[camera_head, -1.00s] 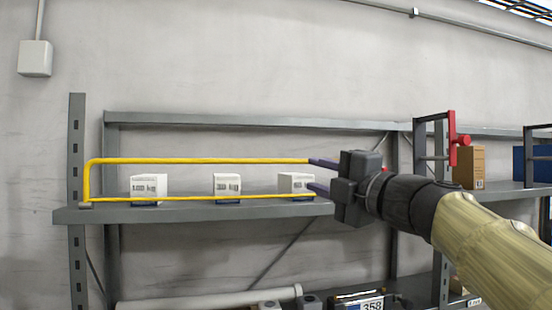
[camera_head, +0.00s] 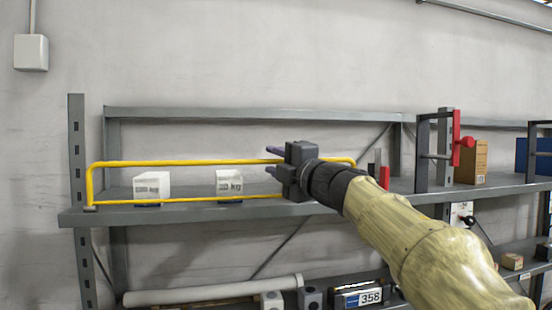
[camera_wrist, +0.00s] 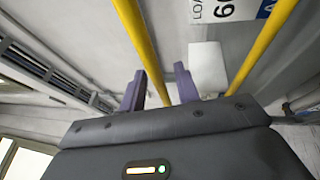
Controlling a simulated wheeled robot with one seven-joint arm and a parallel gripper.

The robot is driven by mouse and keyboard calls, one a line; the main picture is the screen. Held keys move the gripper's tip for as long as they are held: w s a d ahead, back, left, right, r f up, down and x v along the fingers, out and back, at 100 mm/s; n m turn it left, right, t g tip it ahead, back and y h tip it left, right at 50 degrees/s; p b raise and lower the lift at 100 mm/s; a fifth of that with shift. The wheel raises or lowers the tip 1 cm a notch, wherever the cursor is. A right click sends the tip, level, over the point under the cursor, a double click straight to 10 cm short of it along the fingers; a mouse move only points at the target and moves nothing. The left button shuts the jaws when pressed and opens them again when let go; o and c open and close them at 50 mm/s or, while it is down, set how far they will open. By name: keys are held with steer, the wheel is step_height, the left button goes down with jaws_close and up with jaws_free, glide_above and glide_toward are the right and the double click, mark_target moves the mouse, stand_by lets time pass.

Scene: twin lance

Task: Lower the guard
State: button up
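The yellow guard (camera_head: 180,163) is a tubular frame standing upright along the shelf's front edge, with its top rail above its lower rail. My gripper (camera_head: 271,160) is at the top rail, right of the guard's middle, its purple fingers pointing left and spread above and below the rail's height. In the wrist view, my gripper (camera_wrist: 160,88) has its fingers apart, and one rail of the guard (camera_wrist: 140,35) runs into the gap between them. Contact cannot be told. My gripper hides part of the guard; the rail's right end shows beyond it.
White labelled boxes (camera_head: 152,186) (camera_head: 229,184) sit on the grey shelf (camera_head: 110,217) behind the guard. To the right are a dark frame with a red part (camera_head: 456,138) and a cardboard box (camera_head: 473,163). A grey upright (camera_head: 76,150) stands at the left.

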steer(key=shift+c, duration=0.2)
jaws_close()
